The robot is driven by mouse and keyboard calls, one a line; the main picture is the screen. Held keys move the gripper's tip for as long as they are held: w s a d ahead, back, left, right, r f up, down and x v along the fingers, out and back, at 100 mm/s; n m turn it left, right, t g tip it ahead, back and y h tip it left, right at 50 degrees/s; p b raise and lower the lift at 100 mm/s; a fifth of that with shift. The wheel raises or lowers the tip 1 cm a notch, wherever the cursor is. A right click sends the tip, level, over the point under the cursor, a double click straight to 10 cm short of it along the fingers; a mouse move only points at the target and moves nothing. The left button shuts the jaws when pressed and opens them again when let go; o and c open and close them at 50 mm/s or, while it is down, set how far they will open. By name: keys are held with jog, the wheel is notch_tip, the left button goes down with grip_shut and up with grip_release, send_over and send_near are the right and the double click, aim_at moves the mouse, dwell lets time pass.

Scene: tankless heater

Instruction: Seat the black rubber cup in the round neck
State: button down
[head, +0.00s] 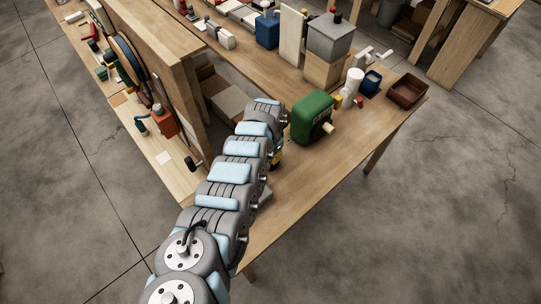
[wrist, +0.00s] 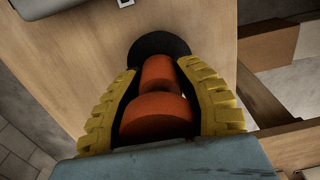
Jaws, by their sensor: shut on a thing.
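My gripper (wrist: 158,70) has yellow ribbed fingers and is shut around an orange-red rounded body in the wrist view. The black rubber cup (wrist: 149,45) shows as a dark round rim beyond the fingertips, at the far end of that body. A pale wooden surface lies behind it; I cannot tell whether the cup touches it. In the head view only a bit of yellow gripper (head: 277,158) shows beside my arm, and the cup is hidden. A green housing (head: 312,117) with a short pale round stub (head: 328,127) stands nearby on the bench. I cannot identify the round neck for certain.
The wooden bench (head: 345,151) is clear in front of the green housing. A wooden partition (head: 180,85) rises at the left.

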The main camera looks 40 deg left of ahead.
jog(key=shift+r+p, duration=1.15)
jog(key=shift+p, duration=0.1)
jog(key=shift+r+p, duration=2.35)
jog(key=shift+p, duration=0.2)
